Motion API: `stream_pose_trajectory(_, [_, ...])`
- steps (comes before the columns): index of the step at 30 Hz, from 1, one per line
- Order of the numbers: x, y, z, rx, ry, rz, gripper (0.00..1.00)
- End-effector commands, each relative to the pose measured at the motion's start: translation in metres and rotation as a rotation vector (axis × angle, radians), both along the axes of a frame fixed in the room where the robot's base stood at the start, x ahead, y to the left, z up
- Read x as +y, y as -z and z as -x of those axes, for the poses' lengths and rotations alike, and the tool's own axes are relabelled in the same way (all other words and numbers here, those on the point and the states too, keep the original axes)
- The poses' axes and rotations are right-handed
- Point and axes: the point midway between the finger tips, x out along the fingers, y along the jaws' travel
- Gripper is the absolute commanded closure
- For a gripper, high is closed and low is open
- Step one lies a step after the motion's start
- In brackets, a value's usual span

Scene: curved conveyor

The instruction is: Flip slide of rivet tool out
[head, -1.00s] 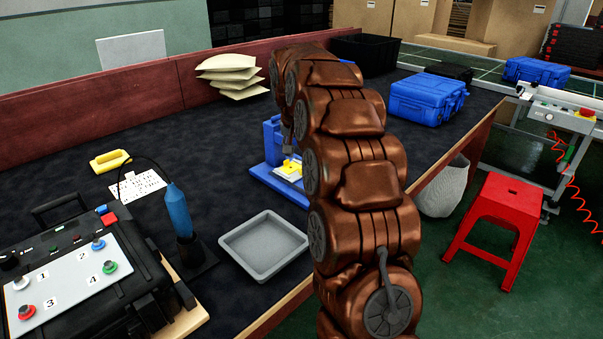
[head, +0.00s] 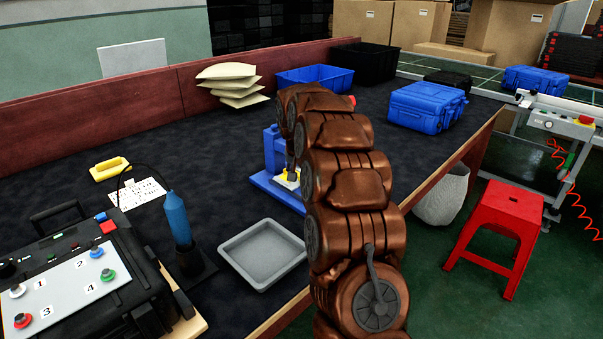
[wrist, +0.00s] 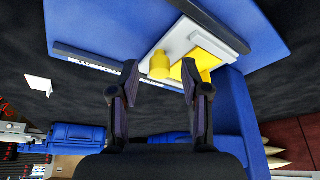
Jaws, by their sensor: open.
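The rivet tool is a blue press (head: 272,150) on a blue base, standing on the dark table left of my arm. Its yellow slide shows partly in the head view, and in the wrist view as a yellow plate (wrist: 207,62) with a round yellow knob (wrist: 160,66) on a pale block. My gripper (wrist: 159,78) is open. In the wrist view, its fingertips appear on either side of the knob; I cannot tell whether they touch it. In the head view, my gripper (head: 291,171) is small and dark, just over the slide, partly hidden by my arm.
A grey tray (head: 262,254) lies in front of the tool. A blue screwdriver-like tool in a stand (head: 177,218) and a black control case (head: 75,275) are at the left. Blue cases (head: 427,105) and a blue bin (head: 315,78) stand farther back.

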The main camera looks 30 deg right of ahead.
Motion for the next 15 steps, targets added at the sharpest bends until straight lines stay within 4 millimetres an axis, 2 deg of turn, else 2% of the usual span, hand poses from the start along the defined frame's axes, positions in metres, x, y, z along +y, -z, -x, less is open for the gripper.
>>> stream_pose_trajectory(4, [0.0001, -0.0005, -0.0001, -0.001, 0.000, 0.001, 0.54])
stream_pose_trajectory(15, [0.0003, -0.0007, -0.0001, -0.001, 0.000, 0.000, 0.93])
